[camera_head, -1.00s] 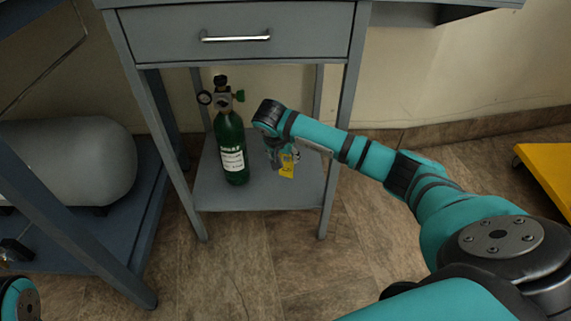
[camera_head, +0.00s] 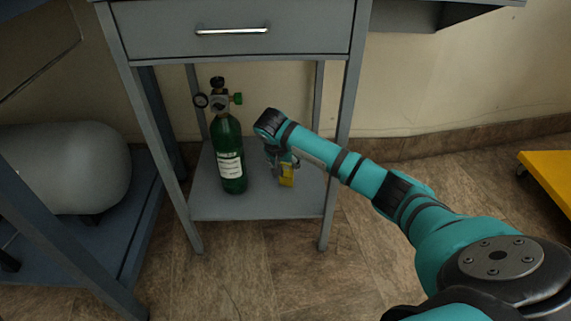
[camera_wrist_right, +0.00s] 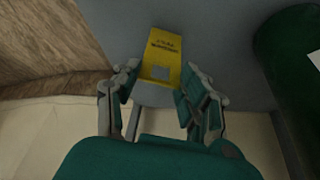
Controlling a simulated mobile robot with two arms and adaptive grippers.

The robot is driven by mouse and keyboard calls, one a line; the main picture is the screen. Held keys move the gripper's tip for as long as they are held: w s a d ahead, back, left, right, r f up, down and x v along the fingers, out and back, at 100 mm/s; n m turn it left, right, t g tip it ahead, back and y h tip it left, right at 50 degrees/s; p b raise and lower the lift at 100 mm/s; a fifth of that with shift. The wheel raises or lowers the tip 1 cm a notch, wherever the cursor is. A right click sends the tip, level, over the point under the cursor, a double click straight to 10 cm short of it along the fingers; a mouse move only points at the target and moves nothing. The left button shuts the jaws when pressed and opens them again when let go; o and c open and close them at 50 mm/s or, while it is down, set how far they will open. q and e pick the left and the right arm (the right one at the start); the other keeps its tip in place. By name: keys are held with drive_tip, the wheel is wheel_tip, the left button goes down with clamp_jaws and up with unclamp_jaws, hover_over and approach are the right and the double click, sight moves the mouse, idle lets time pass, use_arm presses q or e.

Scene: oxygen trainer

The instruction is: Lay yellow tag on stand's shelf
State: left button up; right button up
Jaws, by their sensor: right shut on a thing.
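The yellow tag (camera_head: 287,178) is held in my right gripper (camera_head: 281,164), low over the right part of the stand's lower shelf (camera_head: 215,206). In the right wrist view the tag (camera_wrist_right: 162,45) sits between the fingers of the right gripper (camera_wrist_right: 160,76), its printed face showing and its far part against the grey shelf (camera_wrist_right: 225,30). I cannot tell whether the tag touches the shelf. The grey stand (camera_head: 159,130) has a drawer above the shelf. My left gripper is out of view.
A green oxygen cylinder (camera_head: 230,160) with a gauge and valve stands upright on the shelf, just left of my right gripper. It also shows at the right of the wrist view (camera_wrist_right: 290,65). A grey tank (camera_head: 70,165) lies on a blue rack at left. The shelf's front right is clear.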

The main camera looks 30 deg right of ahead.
drive_tip(key=o, duration=0.9)
